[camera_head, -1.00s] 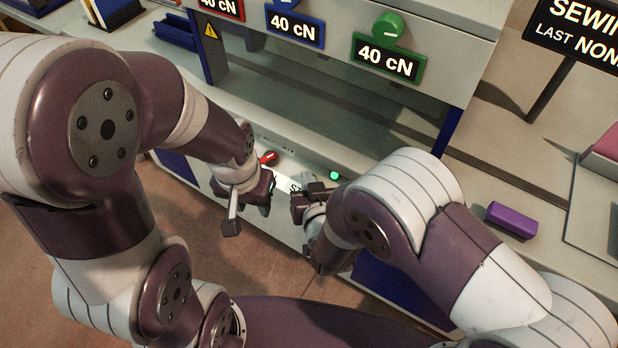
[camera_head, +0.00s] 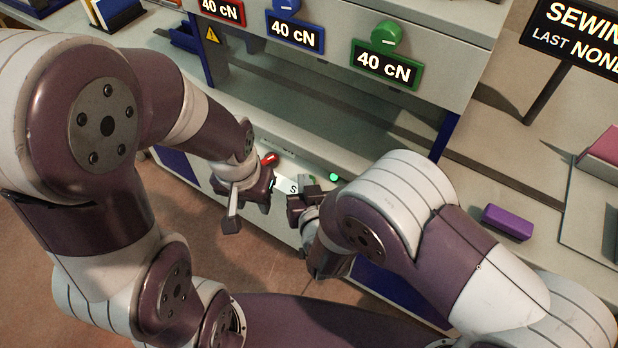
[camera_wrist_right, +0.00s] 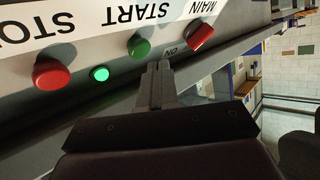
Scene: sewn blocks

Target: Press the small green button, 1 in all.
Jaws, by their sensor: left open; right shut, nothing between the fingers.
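In the right wrist view a dark green button (camera_wrist_right: 139,46) stands out from the panel by the word START. A smaller, brightly lit green round light (camera_wrist_right: 100,73) sits beside it, and also shows in the head view (camera_head: 333,177). A red button (camera_wrist_right: 51,74) is by STOP. My right gripper (camera_wrist_right: 158,72) is shut and empty; its fingertips appear close to the dark green button, and I cannot tell whether they touch. In the head view my right gripper (camera_head: 308,182) hides the dark green button. My left gripper (camera_head: 252,206) is open and empty, left of it.
A red MAIN switch (camera_wrist_right: 201,37) is beside the green button, and also shows in the head view (camera_head: 268,158) near my left gripper. Three dials marked 40 cN, one green (camera_head: 386,38), are above. A purple block (camera_head: 508,222) lies at the right.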

